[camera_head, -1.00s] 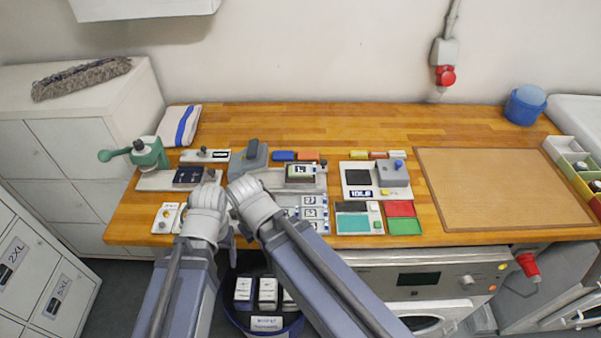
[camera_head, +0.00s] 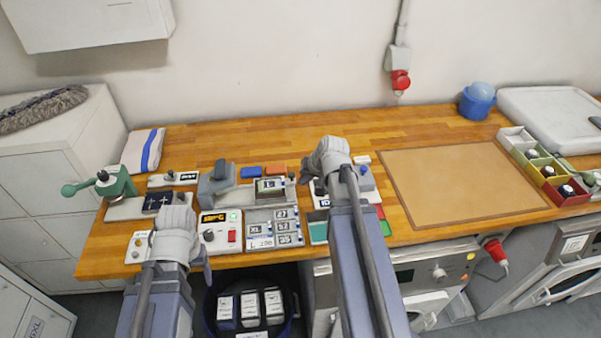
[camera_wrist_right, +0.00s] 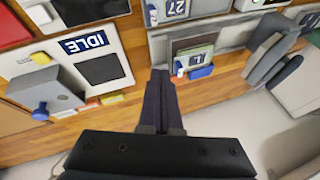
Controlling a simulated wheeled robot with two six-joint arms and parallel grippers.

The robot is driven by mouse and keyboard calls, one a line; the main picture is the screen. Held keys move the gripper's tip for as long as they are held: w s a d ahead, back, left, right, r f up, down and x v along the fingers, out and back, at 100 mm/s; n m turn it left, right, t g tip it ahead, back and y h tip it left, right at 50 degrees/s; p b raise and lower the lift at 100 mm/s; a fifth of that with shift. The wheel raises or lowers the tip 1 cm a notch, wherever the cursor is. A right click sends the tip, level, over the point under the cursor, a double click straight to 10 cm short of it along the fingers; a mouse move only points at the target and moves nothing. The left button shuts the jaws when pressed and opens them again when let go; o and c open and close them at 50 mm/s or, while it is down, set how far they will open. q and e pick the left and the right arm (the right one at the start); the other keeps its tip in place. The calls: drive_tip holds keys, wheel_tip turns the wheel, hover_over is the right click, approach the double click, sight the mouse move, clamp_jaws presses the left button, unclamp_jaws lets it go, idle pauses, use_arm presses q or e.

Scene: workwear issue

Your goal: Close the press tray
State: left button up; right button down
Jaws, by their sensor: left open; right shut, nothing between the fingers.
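The press (camera_head: 217,182) is a grey block with a dark handle at the left end of a light rail. Its tray (camera_head: 286,197) stands out at the right end of the rail, apart from the press, and carries a small greenish piece marked L (camera_head: 268,186). The tray also shows in the right wrist view (camera_wrist_right: 177,46). My right gripper (camera_head: 309,181) is shut and empty, just right of the tray; its dark fingers (camera_wrist_right: 158,78) point toward the tray's side. Whether they touch it I cannot tell. My left gripper (camera_head: 203,258) is open near the bench's front edge, its fingers partly hidden.
A control panel with a lit orange display (camera_head: 213,217) and a rack of numbered pieces (camera_head: 272,231) lie in front of the press. A brown mat (camera_head: 462,185) lies clear farther right.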

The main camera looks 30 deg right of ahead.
sight(263, 183)
drive_tip(key=d+r+m+t, duration=0.1)
drive_tip(key=d+r+m, duration=0.1)
drive_tip(key=d, duration=0.5)
drive_tip(key=shift+h, duration=0.3)
drive_tip(key=b+x, duration=0.8)
drive_tip(key=x, duration=0.3)
drive_tip(key=shift+w+a+b, duration=0.1)
drive_tip(key=shift+w+b, duration=0.1)
drive_tip(key=shift+b, duration=0.15)
drive_tip(key=shift+w+a, duration=0.85)
drive_tip(key=shift+a, duration=0.05)
drive_tip(key=shift+w+a, duration=0.45)
drive_tip(key=shift+a, duration=0.1)
drive_tip(key=w+a, duration=0.1)
drive_tip(key=a, duration=0.3)
drive_tip(key=w+a, duration=0.1)
drive_tip(key=a, duration=0.2)
drive_tip(key=w+a, duration=0.2)
drive_tip(key=a, duration=0.2)
drive_tip(key=shift+a, duration=0.85)
drive_tip(key=shift+s, duration=0.1)
